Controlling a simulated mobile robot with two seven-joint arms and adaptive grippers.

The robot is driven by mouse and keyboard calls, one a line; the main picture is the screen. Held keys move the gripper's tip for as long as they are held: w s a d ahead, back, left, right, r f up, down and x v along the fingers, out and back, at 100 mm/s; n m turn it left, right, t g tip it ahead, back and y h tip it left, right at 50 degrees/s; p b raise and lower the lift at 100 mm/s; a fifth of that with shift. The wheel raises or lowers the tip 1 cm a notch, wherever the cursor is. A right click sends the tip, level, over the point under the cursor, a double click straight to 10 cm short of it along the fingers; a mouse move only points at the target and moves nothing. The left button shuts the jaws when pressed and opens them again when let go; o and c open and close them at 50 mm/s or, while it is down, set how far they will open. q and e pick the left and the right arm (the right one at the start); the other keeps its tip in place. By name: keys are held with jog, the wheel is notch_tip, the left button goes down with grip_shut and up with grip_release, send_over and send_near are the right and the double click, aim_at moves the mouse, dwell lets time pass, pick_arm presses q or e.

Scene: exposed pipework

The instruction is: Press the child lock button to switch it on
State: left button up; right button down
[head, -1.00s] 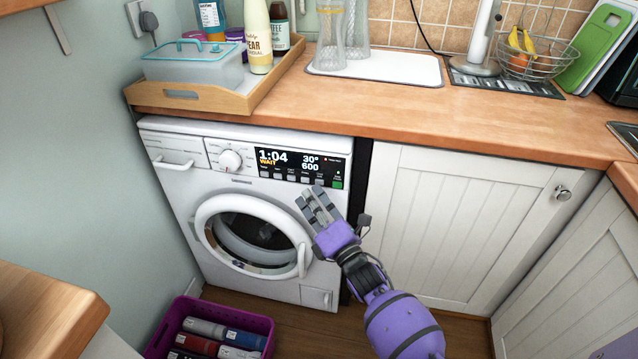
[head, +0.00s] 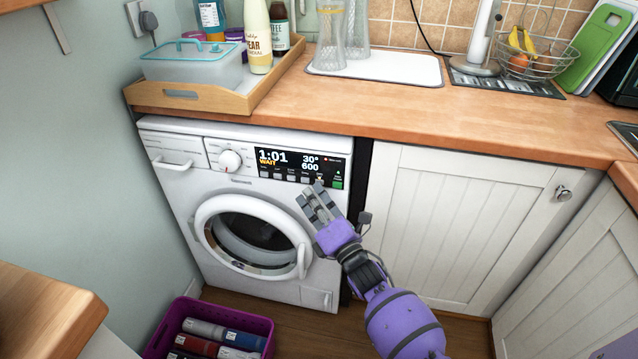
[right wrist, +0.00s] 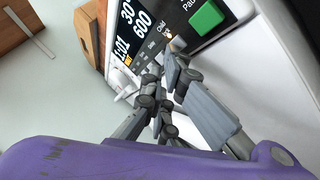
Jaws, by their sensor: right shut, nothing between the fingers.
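The washing machine (head: 180,200) stands under the worktop. Its dark control panel (head: 300,165) reads 1:01 and WAIT, with a row of small buttons below. My right gripper (head: 314,190) is shut and empty, its fingertips at the panel's lower edge by the right end of that row. In the right wrist view, its fingertips (right wrist: 172,62) are close to the child lock button (right wrist: 168,38), which bears the word "Child" and a small yellowish glow. The fingers partly hide the button, and I cannot tell whether they touch it. My left gripper is out of view.
A green button (head: 338,184) sits just right of the row; it also shows in the right wrist view (right wrist: 205,18). The round dial (head: 230,160) is to the left. The round door (head: 255,235) is below. A purple basket (head: 262,323) stands on the floor.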

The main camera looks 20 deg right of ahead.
jog(key=shift+s+a+p, duration=0.35)
jog(key=shift+s+a, duration=0.05)
jog(key=shift+s, duration=0.3)
jog(key=shift+s+a, duration=0.1)
jog(key=s+a, duration=0.1)
jog(key=s+p, duration=0.1)
jog(key=s+a, duration=0.1)
jog(key=s, duration=0.1)
jog(key=shift+a+p, duration=0.3)
jog(key=shift+p, duration=0.05)
dwell(0.7)
